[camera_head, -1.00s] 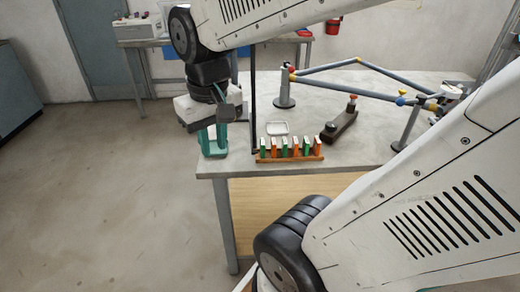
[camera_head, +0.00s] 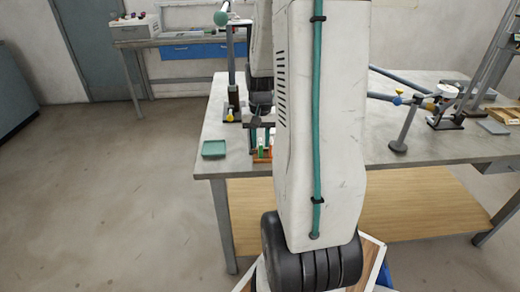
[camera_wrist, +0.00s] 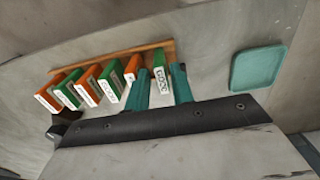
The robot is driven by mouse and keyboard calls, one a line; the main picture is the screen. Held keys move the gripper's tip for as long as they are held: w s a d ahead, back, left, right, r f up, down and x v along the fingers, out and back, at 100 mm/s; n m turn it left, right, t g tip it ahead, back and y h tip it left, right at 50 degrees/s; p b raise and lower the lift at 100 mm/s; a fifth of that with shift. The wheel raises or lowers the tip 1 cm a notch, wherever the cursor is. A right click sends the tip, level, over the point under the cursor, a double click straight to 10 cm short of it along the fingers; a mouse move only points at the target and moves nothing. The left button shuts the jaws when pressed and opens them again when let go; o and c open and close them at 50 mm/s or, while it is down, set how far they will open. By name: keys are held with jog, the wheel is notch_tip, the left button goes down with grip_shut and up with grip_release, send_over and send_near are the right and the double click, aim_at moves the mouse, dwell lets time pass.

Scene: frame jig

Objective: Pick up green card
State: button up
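A wooden rack (camera_wrist: 150,46) holds a row of upright cards, orange and green in turn, with white faces. The green card (camera_wrist: 160,76) at the right end of the row, in the wrist view, stands between the two teal fingers of my gripper (camera_wrist: 162,88). The fingers are apart, one on each side of it, with small gaps visible. Another green card (camera_wrist: 110,82) and an orange card (camera_wrist: 132,66) stand just left of the fingers. In the head view my arm hides most of the rack (camera_head: 262,156) and the gripper.
A teal tray (camera_wrist: 258,68) lies right of the rack in the wrist view. In the head view the tray (camera_head: 214,149) is near the table's left front corner. The tube frame jig (camera_head: 405,125) stands on the right of the table.

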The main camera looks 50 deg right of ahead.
aim_at(260, 143)
notch_tip(260, 143, down, 5)
jog(key=shift+r, duration=0.2)
jog(key=shift+c, duration=0.3)
grip_shut()
jog(key=shift+r, duration=0.2)
